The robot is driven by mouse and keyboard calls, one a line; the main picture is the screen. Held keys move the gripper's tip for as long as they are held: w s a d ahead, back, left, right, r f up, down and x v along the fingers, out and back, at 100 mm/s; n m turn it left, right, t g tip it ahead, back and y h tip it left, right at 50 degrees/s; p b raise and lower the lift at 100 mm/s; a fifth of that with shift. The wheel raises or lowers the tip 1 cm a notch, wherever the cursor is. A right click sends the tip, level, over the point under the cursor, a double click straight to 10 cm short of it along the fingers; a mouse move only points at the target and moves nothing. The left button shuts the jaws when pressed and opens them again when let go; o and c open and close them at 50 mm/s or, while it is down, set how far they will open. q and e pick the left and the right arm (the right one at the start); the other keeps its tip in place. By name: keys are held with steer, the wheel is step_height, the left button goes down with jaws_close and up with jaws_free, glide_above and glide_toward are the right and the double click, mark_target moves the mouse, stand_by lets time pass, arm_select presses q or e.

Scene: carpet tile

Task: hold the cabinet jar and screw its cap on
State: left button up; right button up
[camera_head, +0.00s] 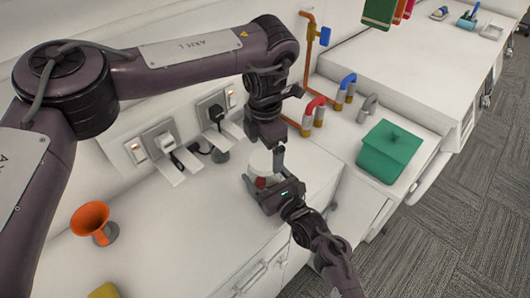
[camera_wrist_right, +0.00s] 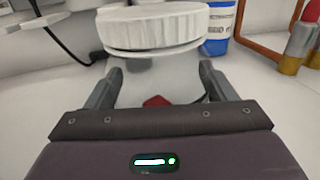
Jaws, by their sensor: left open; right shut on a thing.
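The cabinet jar (camera_wrist_right: 160,80) is a pale jar with a red patch on its side. It stands upright in the right wrist view, between the fingers of my right gripper (camera_wrist_right: 160,88). The right gripper is shut on the jar's body. The white ribbed cap (camera_wrist_right: 155,28) sits on top of the jar, with a dark line under its rim; I cannot tell how tight it is. In the head view the jar (camera_head: 261,163) is partly hidden by both grippers. My left gripper (camera_head: 266,147) is open just above it, pointing down; contact with the cap cannot be made out.
Wall sockets with plugs (camera_head: 165,141) are behind. Pipes with red and blue handles (camera_head: 315,108) rise close to the right, near a green lidded box (camera_head: 391,150). A blue-labelled container (camera_wrist_right: 219,30) stands behind the jar.

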arm_select(q)
step_height(320, 180, up, 2)
steer(key=shift+r, duration=0.1)
steer(key=n, duration=0.2)
steer(key=r+n, duration=0.1)
steer(key=n, duration=0.2)
steer(key=shift+n, duration=0.3)
steer(key=n, duration=0.4)
steer(key=shift+r, duration=0.3)
steer(key=n, duration=0.3)
steer(key=r+n, duration=0.1)
steer(key=n, duration=0.2)
steer(key=shift+n, duration=0.3)
steer(key=n, duration=0.4)
steer(key=shift+r+n, duration=0.35)
steer(key=shift+n, duration=0.05)
steer(key=shift+f, duration=4)
